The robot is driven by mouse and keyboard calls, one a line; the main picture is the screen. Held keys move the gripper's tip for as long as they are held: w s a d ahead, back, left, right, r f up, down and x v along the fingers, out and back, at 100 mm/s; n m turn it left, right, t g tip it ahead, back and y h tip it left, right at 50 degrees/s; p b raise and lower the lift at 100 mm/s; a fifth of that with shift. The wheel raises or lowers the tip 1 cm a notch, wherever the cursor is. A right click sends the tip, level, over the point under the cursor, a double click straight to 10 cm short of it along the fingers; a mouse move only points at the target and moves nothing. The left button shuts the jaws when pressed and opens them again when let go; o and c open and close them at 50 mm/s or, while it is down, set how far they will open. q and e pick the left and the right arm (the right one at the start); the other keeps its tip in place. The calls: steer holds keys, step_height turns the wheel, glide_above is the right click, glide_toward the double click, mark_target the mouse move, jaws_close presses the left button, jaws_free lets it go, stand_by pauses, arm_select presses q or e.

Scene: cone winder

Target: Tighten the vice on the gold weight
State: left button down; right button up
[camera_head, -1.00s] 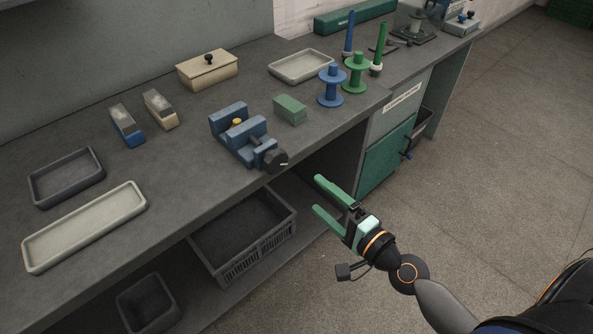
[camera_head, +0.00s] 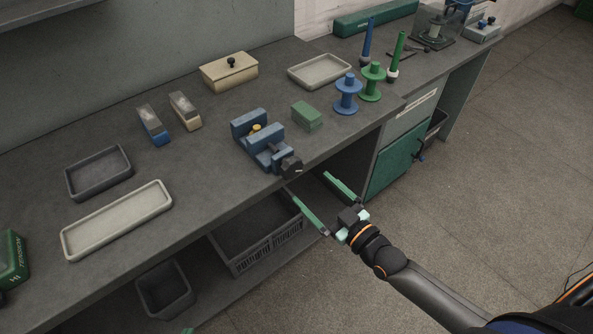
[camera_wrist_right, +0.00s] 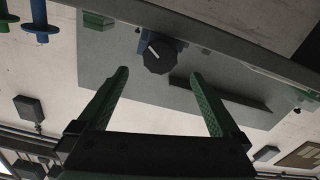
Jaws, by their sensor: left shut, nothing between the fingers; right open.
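The blue vice (camera_head: 250,121) stands near the bench's front edge in the head view. The small gold weight (camera_head: 256,128) sits between its jaws; I cannot tell whether both jaws touch it. The vice's black knob (camera_head: 291,167), with a pale mark, faces the front edge. My right gripper (camera_head: 308,182) is open and empty in front of and below the knob, apart from it. In the right wrist view the knob (camera_wrist_right: 158,54) lies ahead between the open fingers (camera_wrist_right: 159,75). Only a green tip of my left gripper (camera_head: 188,331) shows at the bottom edge.
A green block (camera_head: 307,116) stands right of the vice, with blue (camera_head: 347,94) and green (camera_head: 372,82) spools beyond. A grey crate (camera_head: 262,246) sits on the shelf below. A pale tray (camera_head: 118,219) lies left. The space before the knob is clear.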

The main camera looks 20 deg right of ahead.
mark_target(294, 171)
steer(key=x, duration=0.7)
steer(key=shift+w+a, duration=0.15)
steer(key=shift+w, duration=0.15)
steer(key=shift+c, duration=0.4)
steer(key=c, duration=1.2)
steer(key=shift+m, duration=1.3)
steer(key=shift+c, duration=0.2)
steer(key=o, duration=1.3)
steer(key=v, duration=1.2)
steer(key=shift+s, duration=0.3)
